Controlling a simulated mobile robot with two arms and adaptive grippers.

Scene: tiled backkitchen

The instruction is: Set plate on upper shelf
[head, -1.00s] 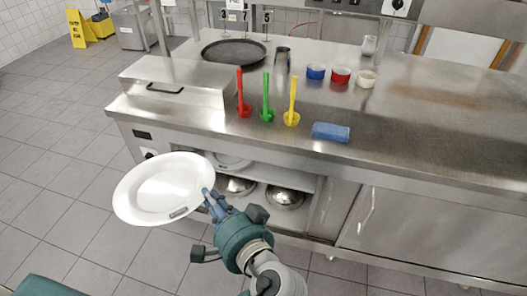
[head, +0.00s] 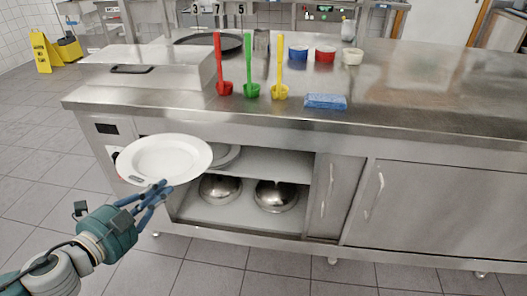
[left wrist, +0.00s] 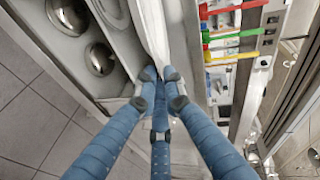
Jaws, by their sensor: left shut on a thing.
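A white round plate (head: 165,157) is held nearly level in front of the open cabinet's left part. My left gripper (head: 157,190) is shut on its near rim. In the left wrist view the plate (left wrist: 153,30) shows edge-on between the blue fingers (left wrist: 160,78). The cabinet's upper shelf (head: 285,164) lies behind and to the right of the held plate, just under the counter. Another plate (head: 226,155) rests on that shelf, partly hidden by the held one. My right gripper is not in view.
The shelf's right part is clear. A closed door (head: 335,195) bounds the opening's right.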

